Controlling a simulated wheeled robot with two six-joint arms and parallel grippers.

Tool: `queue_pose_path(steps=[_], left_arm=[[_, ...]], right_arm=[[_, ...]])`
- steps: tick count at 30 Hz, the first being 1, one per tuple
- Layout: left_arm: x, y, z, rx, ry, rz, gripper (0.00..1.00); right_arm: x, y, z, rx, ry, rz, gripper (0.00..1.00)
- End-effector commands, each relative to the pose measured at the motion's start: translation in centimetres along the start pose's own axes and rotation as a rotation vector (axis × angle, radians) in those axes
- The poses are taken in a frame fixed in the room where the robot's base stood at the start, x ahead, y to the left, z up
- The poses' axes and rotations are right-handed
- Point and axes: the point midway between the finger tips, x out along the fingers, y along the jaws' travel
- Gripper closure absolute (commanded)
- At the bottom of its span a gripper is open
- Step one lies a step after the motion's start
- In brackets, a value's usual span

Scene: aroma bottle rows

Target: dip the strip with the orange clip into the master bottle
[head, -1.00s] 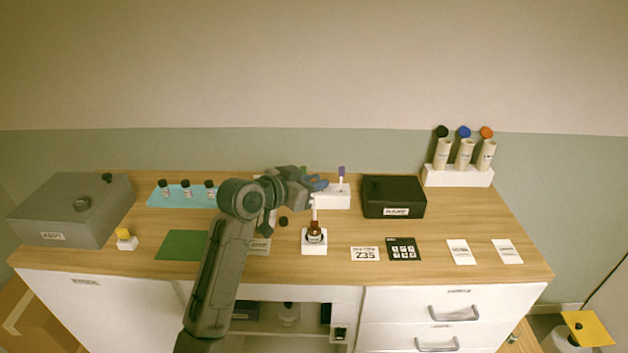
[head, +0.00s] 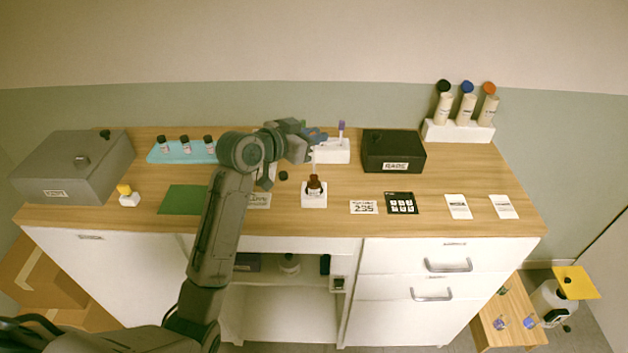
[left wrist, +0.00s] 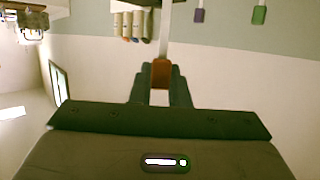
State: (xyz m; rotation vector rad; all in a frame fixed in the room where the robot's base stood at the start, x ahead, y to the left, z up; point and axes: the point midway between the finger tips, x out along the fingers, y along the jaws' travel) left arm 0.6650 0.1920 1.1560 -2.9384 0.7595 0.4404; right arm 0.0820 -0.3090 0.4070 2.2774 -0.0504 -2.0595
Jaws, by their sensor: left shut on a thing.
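My left gripper (head: 314,138) is above the brown bottle (head: 314,187), which stands upright in a small white block. In the left wrist view the gripper (left wrist: 161,88) is shut on the orange clip (left wrist: 161,73). The white strip (left wrist: 165,30) runs straight out from that clip. In the head view the strip (head: 314,164) hangs roughly upright below the gripper, its lower end at the bottle's mouth. I cannot tell how far inside it reaches. The fingers hide the clip in the head view. My right gripper is not in view.
A white holder (head: 332,153) with a purple-clipped strip (head: 341,130) stands just behind the gripper. A black cap (head: 283,175) lies left of the bottle. A black box (head: 393,150) is to the right, and cards (head: 364,207) lie in front. A grey box (head: 75,168) stands far left.

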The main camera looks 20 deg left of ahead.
Motion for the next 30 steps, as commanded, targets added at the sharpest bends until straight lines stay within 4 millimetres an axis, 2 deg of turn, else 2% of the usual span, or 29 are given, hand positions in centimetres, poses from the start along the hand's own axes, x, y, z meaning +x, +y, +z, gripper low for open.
queue_pose_path(steps=[30], left_arm=[[0.4, 0.0, 1.2, -0.001, 0.0, 0.0, 1.0]], right_arm=[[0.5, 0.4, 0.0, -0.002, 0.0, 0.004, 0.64]])
